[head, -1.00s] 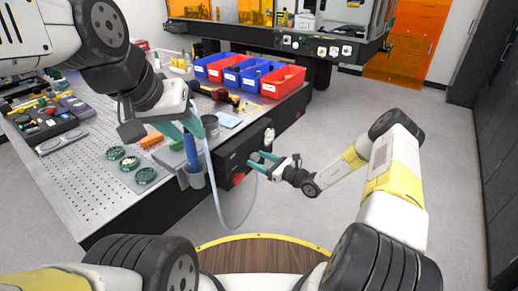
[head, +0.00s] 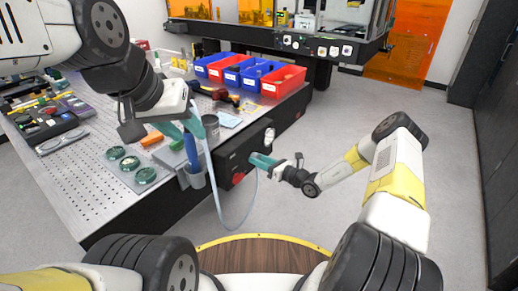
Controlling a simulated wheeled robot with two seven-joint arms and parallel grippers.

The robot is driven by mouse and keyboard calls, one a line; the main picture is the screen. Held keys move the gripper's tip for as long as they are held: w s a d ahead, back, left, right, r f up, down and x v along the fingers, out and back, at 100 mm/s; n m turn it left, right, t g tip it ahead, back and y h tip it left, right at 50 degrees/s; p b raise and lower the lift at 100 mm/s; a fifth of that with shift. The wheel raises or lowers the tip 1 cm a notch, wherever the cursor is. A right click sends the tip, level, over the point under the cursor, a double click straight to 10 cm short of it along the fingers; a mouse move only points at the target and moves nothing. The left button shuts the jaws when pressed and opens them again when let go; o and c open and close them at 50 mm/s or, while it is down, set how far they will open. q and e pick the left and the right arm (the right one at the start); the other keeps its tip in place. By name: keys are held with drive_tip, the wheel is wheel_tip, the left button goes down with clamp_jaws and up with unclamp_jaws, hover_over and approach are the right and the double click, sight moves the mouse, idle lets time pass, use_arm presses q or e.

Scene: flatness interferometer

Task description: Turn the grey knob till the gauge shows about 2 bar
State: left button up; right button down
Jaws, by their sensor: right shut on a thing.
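A small white-faced gauge (head: 269,138) is on the dark panel (head: 232,158) at the bench's front side; its needle is too small to read. My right gripper (head: 256,162) is at the panel just below the gauge, its teal fingers seen nearly edge-on and shut on the grey knob. The fingers hide the knob. My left gripper (head: 189,131) is open over the bench's front edge, above a blue-handled tool (head: 191,150) in a grey holder (head: 195,177), apart from the gauge.
A pale hose (head: 221,218) hangs in a loop below the panel. A red part (head: 238,178) is low on the panel. Green round pieces (head: 146,176), a red drill (head: 222,95) and blue and red bins (head: 283,80) are on the bench (head: 75,195). The floor to the right is clear.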

drive_tip(key=c, duration=0.9)
unclamp_jaws()
drive_tip(key=v, duration=0.8)
drive_tip(key=shift+a, duration=0.1)
